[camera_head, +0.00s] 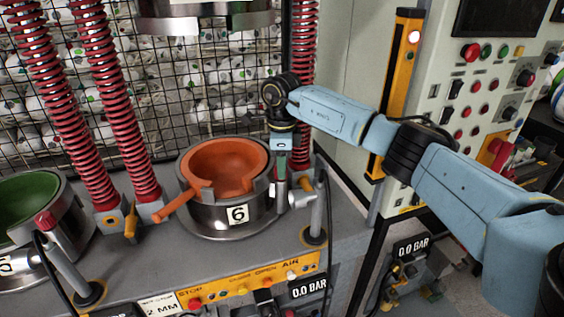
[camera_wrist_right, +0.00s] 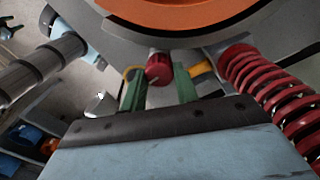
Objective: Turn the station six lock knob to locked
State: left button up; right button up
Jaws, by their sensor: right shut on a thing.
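The station six mould is a steel ring (camera_head: 205,218) with an orange bowl (camera_head: 228,166) and a "6" plate (camera_head: 237,214). My right gripper (camera_head: 281,172) reaches down at the ring's right side. In the right wrist view, its two green fingers (camera_wrist_right: 160,88) are on either side of the red lock knob (camera_wrist_right: 159,66), shut on it, just below the mould's rim. In the head view the knob is hidden by my gripper, and I cannot read its lock position. My left gripper is not in view.
Red coil springs (camera_head: 122,95) stand behind the ring, with one close to my right gripper (camera_wrist_right: 265,85). A metal post (camera_head: 317,210) stands right of the ring. A yellow button strip (camera_head: 250,280) runs along the front. A green mould (camera_head: 25,205) is at left.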

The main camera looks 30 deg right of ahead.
jog(key=shift+m, duration=0.5)
jog(key=o, duration=1)
jog(key=shift+r, duration=0.1)
notch_tip(320, 180, up, 7)
jog(key=shift+r+b, duration=0.2)
jog(key=shift+b, duration=0.2)
